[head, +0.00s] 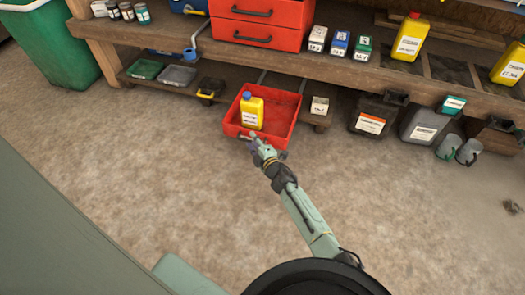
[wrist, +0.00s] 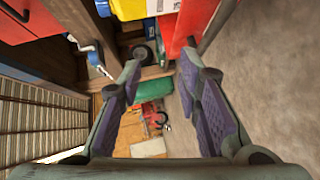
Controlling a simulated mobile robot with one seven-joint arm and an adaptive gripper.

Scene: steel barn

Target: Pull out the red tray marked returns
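A red open tray (head: 285,110) sits at the lower shelf, its front part standing out past the shelf's front edge. A yellow bottle (head: 252,112) with a blue cap stands in it. I cannot read any marking on the tray. My gripper (head: 256,139) is at the tray's front wall, near its middle. In the wrist view my gripper (wrist: 160,70) has its fingers apart, with no object visible between them. The red tray (wrist: 187,20) and part of the yellow bottle (wrist: 128,8) show at the top there. Whether a finger touches the tray's handle I cannot tell.
A red drawer unit (head: 262,28) stands on the bench above. Small trays (head: 178,76) lie left on the lower shelf. Dark and grey containers (head: 424,124) stand to the right. A green bin (head: 50,45) is at far left. The floor in front is clear.

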